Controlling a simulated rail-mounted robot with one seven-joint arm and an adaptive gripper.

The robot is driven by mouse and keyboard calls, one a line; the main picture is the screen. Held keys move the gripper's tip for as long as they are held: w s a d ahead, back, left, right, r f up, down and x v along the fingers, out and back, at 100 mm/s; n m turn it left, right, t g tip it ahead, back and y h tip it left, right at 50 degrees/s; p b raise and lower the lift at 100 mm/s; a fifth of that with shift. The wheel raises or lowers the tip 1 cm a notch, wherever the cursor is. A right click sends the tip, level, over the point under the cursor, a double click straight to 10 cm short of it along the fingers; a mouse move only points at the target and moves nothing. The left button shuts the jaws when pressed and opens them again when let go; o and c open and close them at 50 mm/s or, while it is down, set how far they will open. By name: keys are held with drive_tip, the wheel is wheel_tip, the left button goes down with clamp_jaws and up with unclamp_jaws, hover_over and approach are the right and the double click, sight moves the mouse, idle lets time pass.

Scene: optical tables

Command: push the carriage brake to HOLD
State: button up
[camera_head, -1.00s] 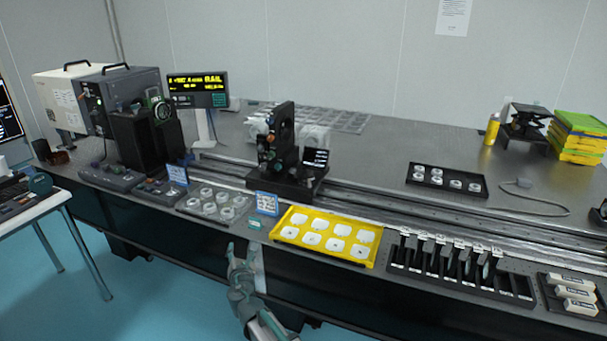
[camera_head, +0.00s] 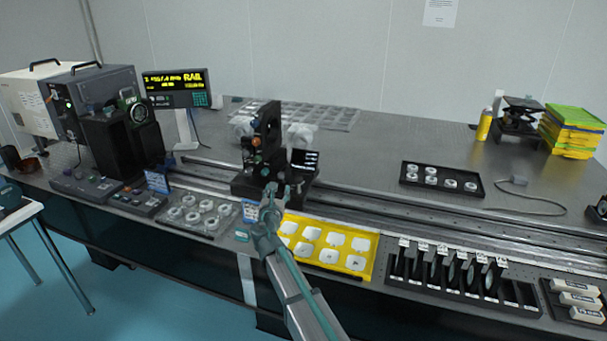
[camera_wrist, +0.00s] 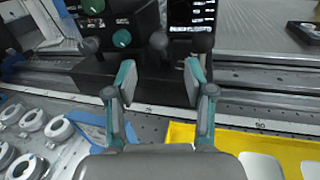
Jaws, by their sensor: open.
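The black carriage (camera_head: 243,185) stands on the long rail near the middle of the table, with an upright knobbed unit (camera_head: 266,135) and a small dark display (camera_head: 304,160) on it. In the wrist view its dark base (camera_wrist: 90,75) lies just beyond my fingers. A dark ball-ended lever (camera_wrist: 158,42) shows between and beyond the fingertips, and another dark ball (camera_wrist: 202,42) is to its right. I cannot tell which part is the brake; no HOLD label is readable. My gripper (camera_wrist: 158,82) is open and empty at the carriage's front; contact cannot be told.
A yellow tray (camera_head: 363,263) of white pieces lies at front right, and a clear tray (camera_head: 175,226) of rings at front left. A blue-edged label card (camera_head: 250,212) stands between them. The rail (camera_head: 420,215) is clear to the carriage's right.

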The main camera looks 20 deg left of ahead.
sight(280, 178)
drive_tip(key=p+x, duration=0.1)
drive_tip(key=x, duration=0.9)
drive_tip(key=shift+w+a, duration=0.15)
drive_tip(key=shift+c, duration=0.2)
drive_tip(key=shift+p, duration=0.3)
clamp_jaws()
